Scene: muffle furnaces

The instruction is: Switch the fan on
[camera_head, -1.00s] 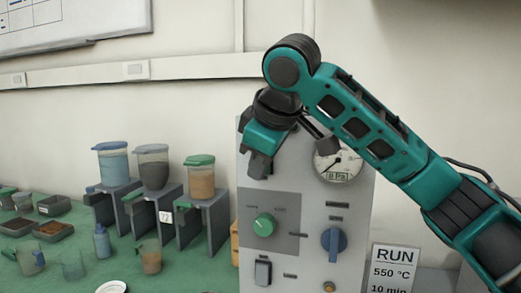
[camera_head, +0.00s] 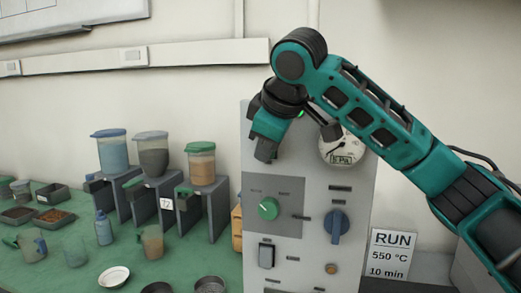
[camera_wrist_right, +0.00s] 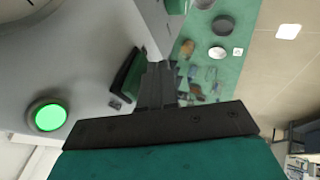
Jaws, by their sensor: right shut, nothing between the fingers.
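A grey control panel (camera_head: 290,180) stands upright on the right side of the bench. My right gripper (camera_head: 265,154) is shut and empty in front of its upper left part. In the right wrist view the closed fingers (camera_wrist_right: 157,85) are close beside a dark rocker-like switch (camera_wrist_right: 126,80) with a green side; I cannot tell whether they touch. A lit green lamp (camera_wrist_right: 48,117) shows on the panel there, and as a green glow in the head view. Lower are a green knob (camera_head: 268,208), a blue knob (camera_head: 336,225) and a black rocker switch (camera_head: 266,255). The labels are too small to read.
A pressure gauge (camera_head: 342,147) is partly covered by my right arm. A RUN sign (camera_head: 391,254) stands right of the panel. Lidded jars on grey stands (camera_head: 206,210), cups and trays fill the green bench to the left.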

